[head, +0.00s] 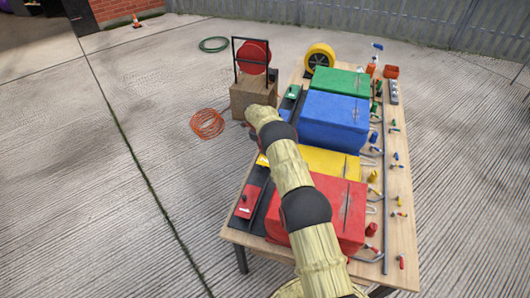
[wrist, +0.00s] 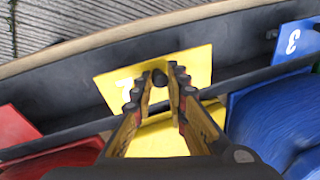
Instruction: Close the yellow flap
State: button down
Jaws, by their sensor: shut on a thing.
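The yellow flap (wrist: 112,88) is a flat plate with a white number, partly hidden by my fingers. It lies across the dark channel in front of the yellow box (wrist: 150,140). My gripper (wrist: 160,76) is over the flap, its two fingers closed around a small dark round knob (wrist: 160,79) at the flap's middle. In the head view only a sliver of the yellow flap (head: 262,160) shows beside my arm, and the yellow box (head: 328,161) is partly covered. My gripper is hidden there. I cannot tell the flap's exact tilt.
Red (head: 318,215), blue (head: 325,120) and green (head: 340,82) boxes stand in a row with the yellow one on the wooden table (head: 400,215). A red flap (wrist: 15,127) and a blue flap (wrist: 296,40) flank the yellow one. A wooden crate (head: 250,98) stands close by.

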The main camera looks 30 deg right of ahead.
jog(key=shift+w+h+b, duration=0.2)
jog(key=shift+h+b, duration=0.1)
jog(key=shift+b, duration=0.3)
jog(key=c, duration=2)
grip_release()
jog(key=shift+f, duration=0.15)
jog(key=v, duration=1.2)
jog(key=shift+w, duration=0.15)
